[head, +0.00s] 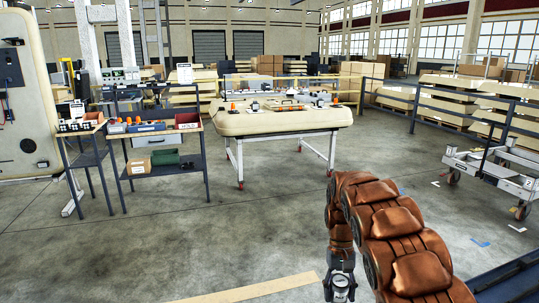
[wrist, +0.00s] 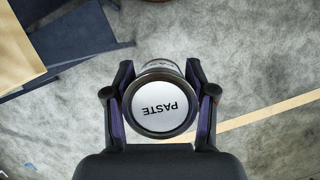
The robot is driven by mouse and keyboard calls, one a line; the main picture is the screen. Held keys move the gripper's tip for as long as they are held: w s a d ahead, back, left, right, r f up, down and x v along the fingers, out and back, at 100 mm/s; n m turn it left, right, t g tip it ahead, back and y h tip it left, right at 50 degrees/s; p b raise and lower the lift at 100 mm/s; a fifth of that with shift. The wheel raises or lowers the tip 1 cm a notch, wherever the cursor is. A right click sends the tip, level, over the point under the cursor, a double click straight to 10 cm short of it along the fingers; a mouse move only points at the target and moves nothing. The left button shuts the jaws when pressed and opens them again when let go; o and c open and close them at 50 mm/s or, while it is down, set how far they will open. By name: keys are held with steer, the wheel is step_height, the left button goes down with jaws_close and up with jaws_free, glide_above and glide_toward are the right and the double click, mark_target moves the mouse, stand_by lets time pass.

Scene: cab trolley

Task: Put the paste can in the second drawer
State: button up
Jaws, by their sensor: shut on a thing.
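The paste can (wrist: 158,105) is a metal can with a white lid marked PASTE, shown upside down in the wrist view. My gripper (wrist: 159,76) is shut on it, with one dark finger on each side of the can. The can is held above the grey floor. I cannot tell which drawer is the second one.
A cream table (head: 285,122) with several small parts stands at the middle back. A grey trolley (head: 497,168) stands at the right. A dark blue edge (head: 512,280) is at the lower right. Dark blue panels (wrist: 85,32) show at the wrist view's upper left. The middle floor is clear.

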steer(key=shift+a+f, duration=0.2)
steer(key=shift+a, duration=0.35)
stand_by(0.6)
